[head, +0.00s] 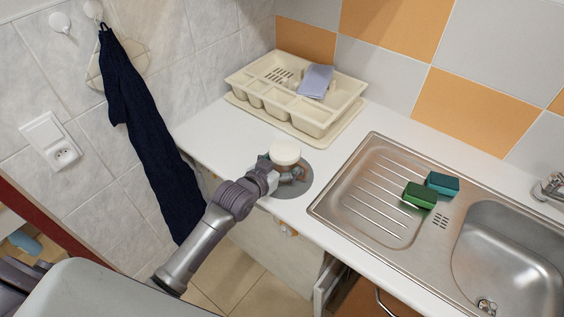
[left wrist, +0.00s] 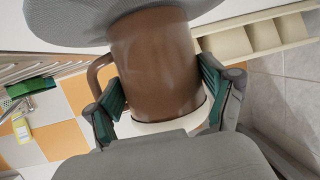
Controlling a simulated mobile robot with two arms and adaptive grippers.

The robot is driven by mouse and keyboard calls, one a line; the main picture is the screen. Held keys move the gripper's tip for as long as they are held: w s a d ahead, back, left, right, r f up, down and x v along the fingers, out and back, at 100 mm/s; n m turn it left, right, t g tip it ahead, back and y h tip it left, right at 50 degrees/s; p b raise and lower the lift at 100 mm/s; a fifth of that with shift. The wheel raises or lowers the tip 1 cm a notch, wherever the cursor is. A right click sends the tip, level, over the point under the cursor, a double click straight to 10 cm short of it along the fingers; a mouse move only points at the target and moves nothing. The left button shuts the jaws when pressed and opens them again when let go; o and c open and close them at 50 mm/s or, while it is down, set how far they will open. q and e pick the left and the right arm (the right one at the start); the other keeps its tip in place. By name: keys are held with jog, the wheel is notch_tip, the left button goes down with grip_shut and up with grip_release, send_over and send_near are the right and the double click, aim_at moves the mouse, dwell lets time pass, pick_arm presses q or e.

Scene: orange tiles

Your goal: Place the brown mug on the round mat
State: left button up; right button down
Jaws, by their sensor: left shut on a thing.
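The brown mug (left wrist: 155,65) has a cream rim and a handle; in the head view mostly its cream top (head: 285,150) shows. My left gripper (head: 284,173) is shut around the mug's sides, with green pads on both sides in the left wrist view (left wrist: 165,105). The mug looks upright over the grey round mat (head: 302,187), which lies on the white counter near its front edge. The mat also shows behind the mug's base in the left wrist view (left wrist: 60,20). I cannot tell whether the base touches the mat. My right gripper is not in view.
A cream dish rack (head: 338,110) with a lilac cloth (head: 316,81) stands behind the mat. A steel sink (head: 375,185) with two green sponges (head: 419,196) is to the right. A dark towel (head: 150,140) hangs on the left wall.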

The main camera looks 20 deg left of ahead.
pick_arm(q)
jog(key=o, duration=1.5)
jog(key=shift+o, duration=0.2)
jog(key=shift+s+a+r, duration=0.1)
jog(key=shift+s, duration=0.2)
jog(key=b+v, duration=0.1)
jog(key=v, duration=1)
jog(key=shift+s+r+b, duration=0.2)
jog(key=shift+b, duration=0.1)
jog(key=shift+f, duration=0.1)
